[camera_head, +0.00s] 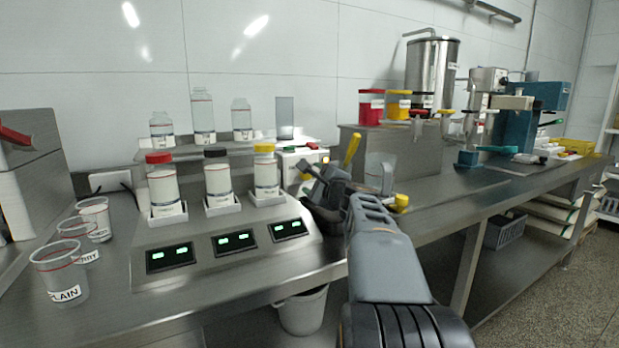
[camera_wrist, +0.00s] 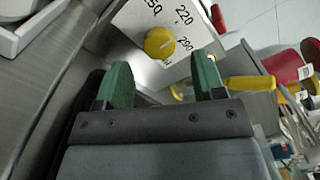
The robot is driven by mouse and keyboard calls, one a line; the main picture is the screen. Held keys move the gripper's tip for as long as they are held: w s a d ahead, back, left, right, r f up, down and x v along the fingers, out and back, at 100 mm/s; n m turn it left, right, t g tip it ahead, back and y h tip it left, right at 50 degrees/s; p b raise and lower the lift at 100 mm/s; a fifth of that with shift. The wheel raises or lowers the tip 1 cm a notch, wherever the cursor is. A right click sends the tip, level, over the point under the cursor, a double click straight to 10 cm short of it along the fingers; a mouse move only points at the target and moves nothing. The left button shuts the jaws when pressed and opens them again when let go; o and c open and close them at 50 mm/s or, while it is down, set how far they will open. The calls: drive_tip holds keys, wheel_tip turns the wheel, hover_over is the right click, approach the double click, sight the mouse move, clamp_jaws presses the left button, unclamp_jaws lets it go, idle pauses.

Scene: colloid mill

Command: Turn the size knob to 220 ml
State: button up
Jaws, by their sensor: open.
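The yellow size knob (camera_wrist: 159,42) sits on a white dial plate (camera_wrist: 188,32) in the wrist view. Printed numbers 220 and 290 show to its right, and another, partly cut off, shows at the upper left. Which number the knob points to is not clear. My gripper (camera_wrist: 162,82) is open, its two green fingers apart and empty. The knob lies just beyond the gap between the fingertips, and I see no contact. In the head view my gripper (camera_head: 322,188) is beside a white box (camera_head: 302,156); the knob is not clearly visible there.
A yellow handle (camera_head: 352,149) rises just behind my gripper, and a clear jug (camera_head: 380,172) stands to its right. A stand with capped jars (camera_head: 217,178) is at left, near labelled cups (camera_head: 61,269). A steel tank (camera_head: 431,70) is at the back right.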

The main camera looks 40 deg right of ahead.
drive_tip(key=shift+s+a, duration=0.15)
drive_tip(key=shift+s, duration=0.65)
drive_tip(key=shift+s+a, duration=0.1)
drive_tip(key=shift+s, duration=0.7)
